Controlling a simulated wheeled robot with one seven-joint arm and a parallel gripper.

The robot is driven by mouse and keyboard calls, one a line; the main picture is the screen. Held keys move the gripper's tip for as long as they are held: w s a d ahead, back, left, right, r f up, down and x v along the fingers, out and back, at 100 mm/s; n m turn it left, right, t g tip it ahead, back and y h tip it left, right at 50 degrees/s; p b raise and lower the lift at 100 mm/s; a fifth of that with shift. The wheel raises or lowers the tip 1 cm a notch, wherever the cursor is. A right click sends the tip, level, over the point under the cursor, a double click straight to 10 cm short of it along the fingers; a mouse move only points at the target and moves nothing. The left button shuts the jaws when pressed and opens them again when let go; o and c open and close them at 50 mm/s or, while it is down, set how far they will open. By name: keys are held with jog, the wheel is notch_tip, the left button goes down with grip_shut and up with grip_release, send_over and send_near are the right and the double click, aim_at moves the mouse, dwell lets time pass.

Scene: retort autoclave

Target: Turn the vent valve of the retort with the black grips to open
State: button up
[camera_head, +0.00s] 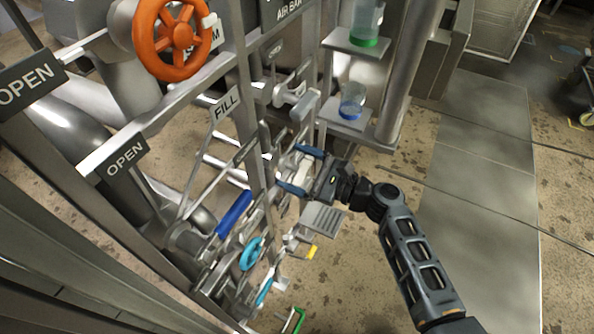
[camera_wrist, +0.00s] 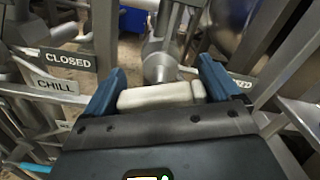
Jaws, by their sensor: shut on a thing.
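My gripper (camera_head: 297,169) is among the pipes of the valve rack, with its blue fingers on either side of a pale, cream-coloured valve handle (camera_head: 303,174). It is shut on this handle. In the wrist view the handle (camera_wrist: 160,95) lies crosswise between the fingers, in front of a grey metal valve body (camera_wrist: 160,58). A CLOSED sign (camera_wrist: 68,61) and a CHILL sign (camera_wrist: 56,84) are to its left. A sign at the right is partly hidden by a finger. I see no vent label or black grips; I cannot tell which valve this is.
An orange handwheel (camera_head: 172,38), a blue lever (camera_head: 234,214) and a cyan handwheel (camera_head: 252,254) are on the rack at left. Shelves with a green-based cup (camera_head: 366,25) and a blue-based cup (camera_head: 351,103) stand behind.

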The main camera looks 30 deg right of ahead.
aim_at(308, 173)
jog(key=shift+n+b, duration=0.35)
jog(key=shift+n, duration=0.25)
jog(key=o, duration=0.8)
jog(key=shift+v, duration=4)
